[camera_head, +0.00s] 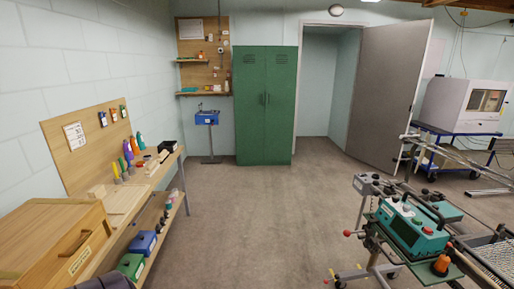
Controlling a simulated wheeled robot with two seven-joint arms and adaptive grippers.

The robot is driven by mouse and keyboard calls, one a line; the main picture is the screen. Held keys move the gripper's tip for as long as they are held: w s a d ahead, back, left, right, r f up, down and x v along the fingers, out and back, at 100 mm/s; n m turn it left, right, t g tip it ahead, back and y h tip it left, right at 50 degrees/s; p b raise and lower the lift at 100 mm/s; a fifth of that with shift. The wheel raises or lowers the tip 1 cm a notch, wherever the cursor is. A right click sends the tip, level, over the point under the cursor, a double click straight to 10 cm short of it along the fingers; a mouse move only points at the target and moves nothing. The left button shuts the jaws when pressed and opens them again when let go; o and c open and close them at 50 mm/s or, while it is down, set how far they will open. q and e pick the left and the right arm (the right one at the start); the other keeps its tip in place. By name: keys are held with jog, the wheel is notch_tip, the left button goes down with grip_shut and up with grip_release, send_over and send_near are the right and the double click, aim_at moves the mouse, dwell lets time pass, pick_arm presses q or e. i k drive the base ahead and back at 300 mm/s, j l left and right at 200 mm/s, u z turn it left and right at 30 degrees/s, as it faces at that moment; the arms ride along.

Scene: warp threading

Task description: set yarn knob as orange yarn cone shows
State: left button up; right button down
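An orange yarn cone (441,265) stands on a teal surface at the lower right, beside a teal control box (409,232). The box has a dark handle over it and small knobs and buttons on its top. Which of these is the yarn knob, and how it is set, is too small to tell. Neither of my grippers is in view.
A wooden bench (147,178) with yarn cones and a large wooden box (60,246) lines the left wall. A green cabinet (264,105) stands at the back beside an open grey door (394,92). The middle floor (250,215) is clear.

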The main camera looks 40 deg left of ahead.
aim_at(395, 198)
jog(key=i+j+u, duration=1.25)
jog(key=i+u, duration=0.4)
jog(key=i, duration=0.2)
jog(key=i+l+u, duration=0.2)
jog(key=i, duration=0.6)
jog(key=i+u, duration=0.4)
jog(key=i+l+u, duration=0.25)
jog(key=u, duration=0.2)
jog(key=i+l+u, duration=0.6)
jog(key=u, duration=0.2)
jog(key=i+l+u, duration=0.15)
jog(key=l, duration=0.15)
jog(key=l+u, duration=0.15)
jog(key=l, duration=0.15)
jog(key=i+l+u, duration=0.2)
jog(key=l, duration=0.15)
